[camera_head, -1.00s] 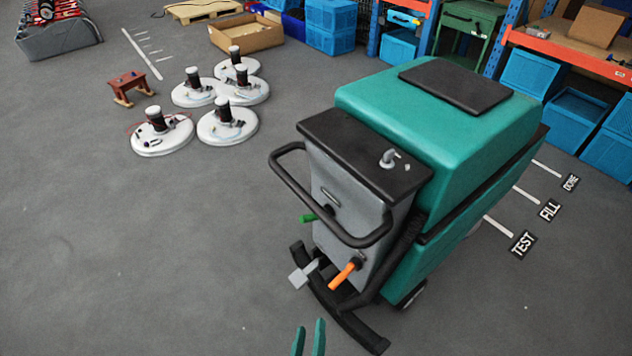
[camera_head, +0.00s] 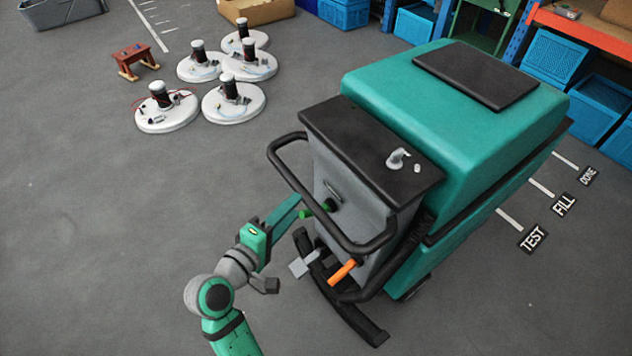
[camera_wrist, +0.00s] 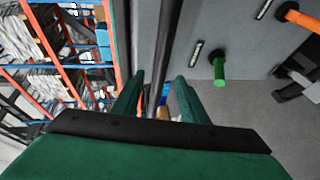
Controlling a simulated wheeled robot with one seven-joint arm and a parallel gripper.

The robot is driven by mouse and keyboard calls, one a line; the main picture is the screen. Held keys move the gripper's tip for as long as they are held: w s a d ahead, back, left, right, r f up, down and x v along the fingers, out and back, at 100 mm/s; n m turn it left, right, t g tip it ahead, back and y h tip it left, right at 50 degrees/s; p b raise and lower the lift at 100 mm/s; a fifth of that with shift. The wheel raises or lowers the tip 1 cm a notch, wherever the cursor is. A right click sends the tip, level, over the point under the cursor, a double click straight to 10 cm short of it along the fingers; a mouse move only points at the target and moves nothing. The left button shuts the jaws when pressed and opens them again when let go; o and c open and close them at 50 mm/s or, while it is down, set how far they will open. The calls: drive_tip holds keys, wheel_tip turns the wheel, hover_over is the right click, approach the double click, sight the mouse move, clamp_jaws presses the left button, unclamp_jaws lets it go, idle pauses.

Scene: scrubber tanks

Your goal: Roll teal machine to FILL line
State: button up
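The teal machine (camera_head: 450,110) stands upright on the floor, its grey rear panel and black loop handle (camera_head: 283,165) facing me. The FILL line (camera_head: 541,187) and its label (camera_head: 564,204) lie on the floor right of the machine, between the TEST (camera_head: 533,239) and DONE (camera_head: 587,176) marks. My gripper (camera_head: 300,203) is at the left side of the rear panel, near the handle. In the wrist view my gripper (camera_wrist: 160,88) has its two green fingers apart, with a black bar (camera_wrist: 165,55) showing between them. I cannot tell whether they touch it.
A green knob (camera_head: 306,213), an orange lever (camera_head: 343,271) and a grey pedal (camera_head: 303,265) stick out low at the rear. Several white round pads (camera_head: 234,104) and a small red stool (camera_head: 135,60) stand at the back left. Blue crates (camera_head: 603,105) line the right. The left floor is clear.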

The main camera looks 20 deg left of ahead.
drive_tip(key=x, duration=1)
drive_tip(key=shift+w, duration=0.35)
drive_tip(key=shift+c, duration=0.5)
clamp_jaws()
idle(0.5)
